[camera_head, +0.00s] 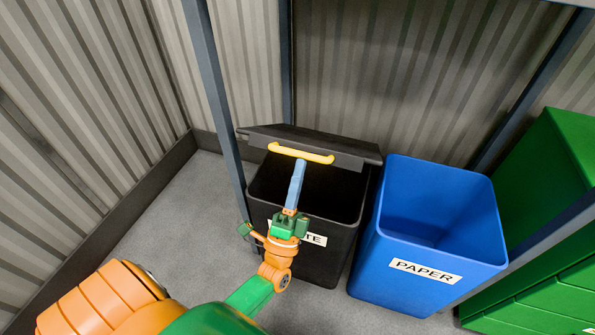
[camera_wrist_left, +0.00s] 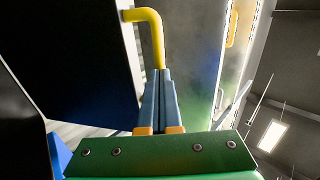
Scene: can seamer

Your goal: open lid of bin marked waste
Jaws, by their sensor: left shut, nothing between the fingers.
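The black waste bin (camera_head: 330,262) stands at the centre of the head view, its label partly hidden by my left arm. Its dark lid (camera_head: 350,147) is raised and tilted back at the rear, so the bin's dark inside shows. A yellow handle (camera_head: 301,153) runs along the lid's front edge. My left gripper (camera_head: 298,167) is shut and empty, its blue-grey fingers reaching over the bin opening with the tips at the handle. In the left wrist view the fingertips (camera_wrist_left: 160,76) are just below the bent end of the handle (camera_wrist_left: 156,35); I cannot tell whether they touch. My right gripper is not in view.
A blue open bin labelled PAPER (camera_head: 419,272) stands close to the right of the waste bin. A green cabinet (camera_head: 550,235) is further right. A grey-blue post (camera_head: 219,95) rises just left of the waste bin. Bare floor (camera_head: 165,230) lies to the left.

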